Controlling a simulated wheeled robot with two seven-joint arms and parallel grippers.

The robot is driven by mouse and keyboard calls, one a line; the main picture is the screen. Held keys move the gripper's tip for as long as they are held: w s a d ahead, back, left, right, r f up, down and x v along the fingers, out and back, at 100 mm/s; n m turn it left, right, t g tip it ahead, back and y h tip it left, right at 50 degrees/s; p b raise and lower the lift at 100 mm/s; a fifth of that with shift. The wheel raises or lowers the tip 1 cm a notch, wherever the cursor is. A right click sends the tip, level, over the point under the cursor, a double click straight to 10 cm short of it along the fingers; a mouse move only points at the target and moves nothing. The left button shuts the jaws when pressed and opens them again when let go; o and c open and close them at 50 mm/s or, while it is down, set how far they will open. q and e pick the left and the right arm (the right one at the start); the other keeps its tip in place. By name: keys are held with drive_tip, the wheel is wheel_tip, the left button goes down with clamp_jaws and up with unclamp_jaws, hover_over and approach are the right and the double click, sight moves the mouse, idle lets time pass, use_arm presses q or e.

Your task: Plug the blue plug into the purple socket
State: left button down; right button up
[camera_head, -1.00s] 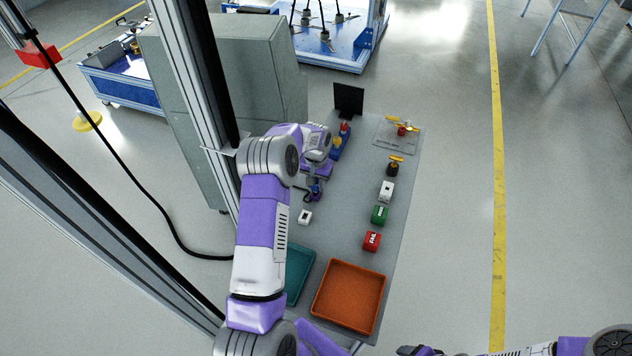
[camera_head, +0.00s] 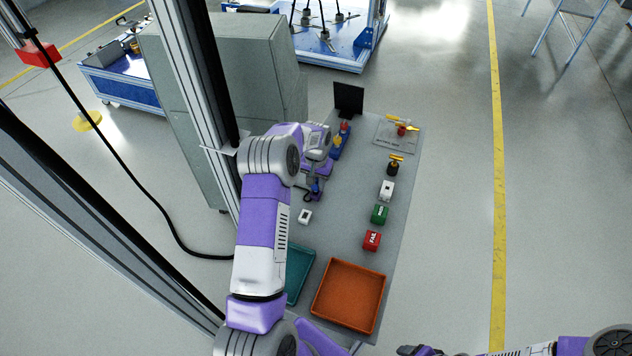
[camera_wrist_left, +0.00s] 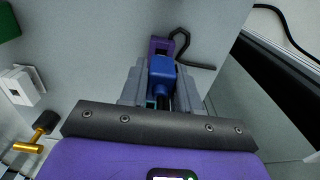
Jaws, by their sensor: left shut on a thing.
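My left gripper (camera_head: 315,190) is over the grey table and shut on the blue plug. In the left wrist view the blue plug (camera_wrist_left: 162,72) sits between the grey fingers (camera_wrist_left: 161,95). The purple socket (camera_wrist_left: 160,46) shows just beyond the plug, with a dark curved cable or hook beside it. The plug overlaps the socket in this view, so I cannot tell whether they touch or how deep the plug sits. In the head view my arm and gripper hide most of this spot. My right gripper (camera_head: 418,350) is at the bottom edge, its fingers unclear.
A white block (camera_head: 305,217) lies near the gripper. White (camera_head: 387,190), green (camera_head: 379,214) and red (camera_head: 372,240) blocks line the table's right side. Teal (camera_head: 299,276) and orange (camera_head: 329,317) trays are at the near end. A dark panel (camera_head: 348,99) stands at the far end.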

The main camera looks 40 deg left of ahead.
use_arm(q)
drive_tip(key=shift+f+b, duration=0.95)
drive_tip(key=shift+f, duration=0.35)
idle(0.5)
drive_tip(key=c, duration=0.7)
unclamp_jaws()
drive_tip(key=shift+c, duration=0.2)
drive_tip(key=shift+r, duration=0.15)
wheel_tip(320, 180, up, 7)
drive_tip(key=shift+r+p, duration=0.2)
drive_tip(key=shift+p, duration=0.25)
